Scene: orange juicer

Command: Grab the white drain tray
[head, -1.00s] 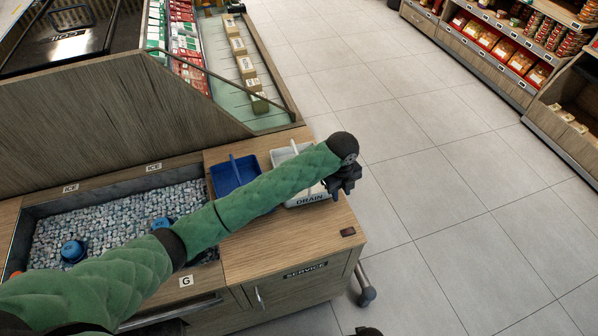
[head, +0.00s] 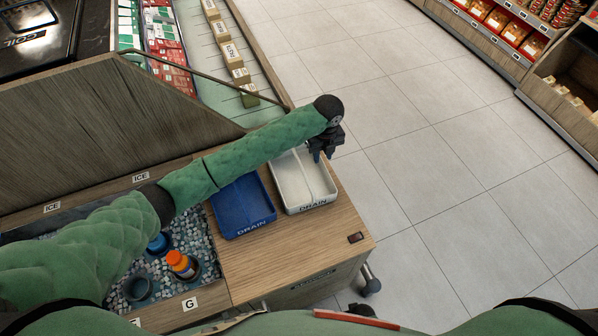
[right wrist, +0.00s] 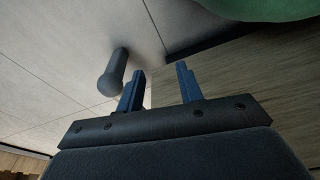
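The white drain tray (head: 291,190) lies on the wooden counter right of a blue tray. It is a shallow rectangular tray marked DRAIN on its front, with a raised strip along its middle. My left gripper (head: 322,157) points down at the tray's far right part, with my forearm crossing behind the trays. Whether its fingers touch the tray, and how far apart they are, I cannot tell. My right gripper (right wrist: 158,88) shows in the right wrist view, its two blue fingers apart with nothing between them.
The blue drain tray (head: 240,207) sits close beside the white one. An ice bin (head: 188,238) with an orange-capped bottle (head: 182,264) and cups is at the left. A small dark red switch (head: 356,238) is near the counter's right edge. Open tiled floor lies right.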

